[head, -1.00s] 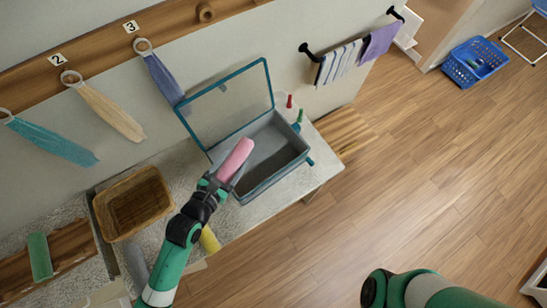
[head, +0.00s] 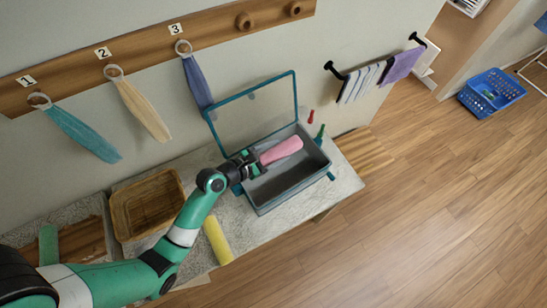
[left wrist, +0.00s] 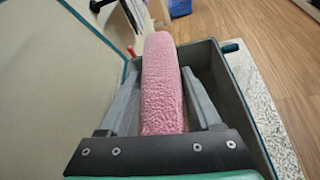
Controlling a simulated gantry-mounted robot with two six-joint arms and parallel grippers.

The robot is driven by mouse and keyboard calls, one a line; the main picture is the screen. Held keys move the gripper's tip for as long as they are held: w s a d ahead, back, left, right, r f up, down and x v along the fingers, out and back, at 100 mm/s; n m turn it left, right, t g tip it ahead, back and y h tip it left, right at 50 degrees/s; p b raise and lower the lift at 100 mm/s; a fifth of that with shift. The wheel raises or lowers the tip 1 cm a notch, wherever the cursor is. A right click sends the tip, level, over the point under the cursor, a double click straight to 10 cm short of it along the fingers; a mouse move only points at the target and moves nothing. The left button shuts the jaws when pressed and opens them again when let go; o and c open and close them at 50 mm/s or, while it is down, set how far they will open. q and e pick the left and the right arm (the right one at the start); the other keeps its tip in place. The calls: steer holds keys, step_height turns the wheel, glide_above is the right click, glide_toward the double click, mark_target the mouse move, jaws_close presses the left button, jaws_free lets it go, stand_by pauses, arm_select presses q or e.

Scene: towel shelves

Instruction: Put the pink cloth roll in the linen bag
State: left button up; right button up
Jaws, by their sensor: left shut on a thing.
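The pink cloth roll (head: 281,151) is held at one end by my left gripper (head: 257,163), above the grey bin (head: 262,206) with the raised teal-framed lid. In the left wrist view the pink roll (left wrist: 163,80) points away from me between the two grey fingers of the gripper (left wrist: 163,85). The bin's walls (left wrist: 230,95) show around and below the roll. I cannot make out a linen bag in either view. My right gripper is not in view.
A brown basket (head: 126,216), a yellow roll (head: 217,240) and a green roll (head: 48,245) lie left of the bin. Red (head: 311,117) and green (head: 320,131) pegs stand behind it. A blue basket (head: 492,91) is on the floor. Cloths hang on wall pegs and a rail.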

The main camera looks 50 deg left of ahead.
mark_target(273, 150)
arm_select(q)
steer(key=a+f+b, duration=0.1)
steer(key=f, duration=0.2)
steer(key=w+a+f+b, duration=0.1)
steer(key=f, duration=0.1)
steer(key=a+f+b, duration=0.2)
steer(key=f, duration=0.1)
steer(key=shift+w+f, duration=0.25)
steer(key=shift+f, duration=0.05)
steer(key=shift+d, duration=0.1)
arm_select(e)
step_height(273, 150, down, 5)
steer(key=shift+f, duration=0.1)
arm_select(q)
steer(key=shift+r, duration=0.1)
steer(key=shift+f+b, duration=0.35)
steer(key=shift+f, duration=0.3)
steer(key=o, duration=1.4)
steer(key=shift+c, duration=0.2)
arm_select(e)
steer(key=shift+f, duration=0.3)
arm_select(q)
steer(key=shift+r, duration=0.15)
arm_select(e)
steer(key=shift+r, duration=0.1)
